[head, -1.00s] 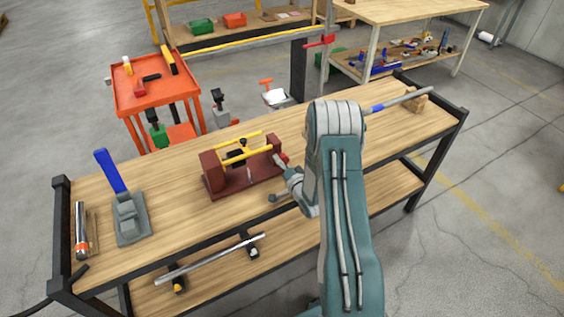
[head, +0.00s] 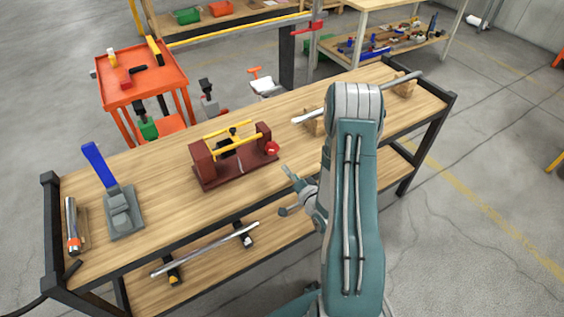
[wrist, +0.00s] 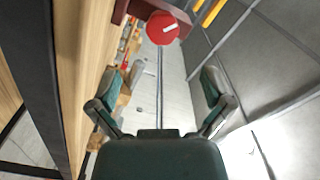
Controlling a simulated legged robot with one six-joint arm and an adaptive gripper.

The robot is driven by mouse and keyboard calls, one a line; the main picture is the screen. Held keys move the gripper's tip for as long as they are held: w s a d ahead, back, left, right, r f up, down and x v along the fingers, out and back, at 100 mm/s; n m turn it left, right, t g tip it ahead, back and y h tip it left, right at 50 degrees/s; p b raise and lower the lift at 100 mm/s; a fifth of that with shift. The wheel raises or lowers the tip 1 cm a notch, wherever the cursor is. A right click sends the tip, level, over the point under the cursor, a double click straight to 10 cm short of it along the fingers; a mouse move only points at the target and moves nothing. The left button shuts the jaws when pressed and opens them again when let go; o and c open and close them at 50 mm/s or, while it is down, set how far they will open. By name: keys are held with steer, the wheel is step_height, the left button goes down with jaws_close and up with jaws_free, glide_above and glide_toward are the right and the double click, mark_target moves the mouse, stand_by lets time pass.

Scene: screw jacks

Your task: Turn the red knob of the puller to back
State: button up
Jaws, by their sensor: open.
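The puller (head: 234,160) is a dark red frame with yellow bars, standing on the workbench. Its red knob (head: 272,148) is at the right end of the frame in the head view. In the wrist view the knob (wrist: 162,28) is a red disc with a white mark, at the top centre beyond the fingers. My gripper (head: 289,178) is just right of and in front of the knob in the head view, apart from it. In the wrist view my gripper (wrist: 160,90) has its two fingers spread wide with nothing between them.
The wooden workbench top (head: 165,195) has a grey tool with a blue handle (head: 112,190) at its left. A metal rod rests on wooden blocks (head: 404,86) at the right. An orange cart (head: 145,85) stands behind. The bench's front edge lies close to my arm.

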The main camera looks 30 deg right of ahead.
steer(key=shift+s, duration=0.55)
steer(key=n+g+y, duration=0.2)
steer(key=n+g, duration=0.2)
steer(key=n, duration=0.5)
glide_toward(275, 149)
steer(key=x, duration=1.1)
steer(key=shift+w+f, duration=0.1)
steer(key=shift+w, duration=0.1)
steer(key=shift+c, duration=0.3)
steer(key=c, duration=1.1)
